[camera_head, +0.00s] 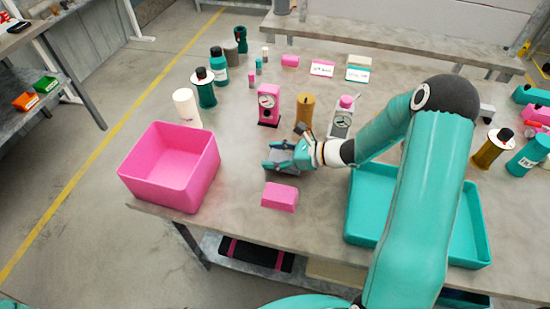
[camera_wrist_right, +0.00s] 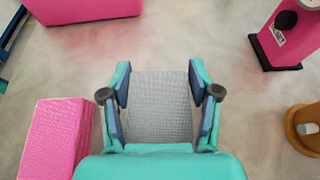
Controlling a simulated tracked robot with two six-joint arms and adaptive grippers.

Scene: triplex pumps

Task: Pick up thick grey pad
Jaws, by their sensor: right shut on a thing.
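The thick grey pad (camera_wrist_right: 158,108) is between the two fingers of my right gripper (camera_wrist_right: 159,82) in the right wrist view, its textured top facing the camera. In the head view my right gripper (camera_head: 283,158) is low over the middle of the table, shut on the pad (camera_head: 284,163). I cannot tell whether the pad still touches the table. My left gripper is not in view.
A pink block (camera_head: 280,196) lies just in front of the gripper. A pink bin (camera_head: 170,166) stands left, a teal tray (camera_head: 478,228) right, partly behind my right arm. A pink gauge device (camera_head: 269,104) and a brown cylinder (camera_head: 305,112) stand behind.

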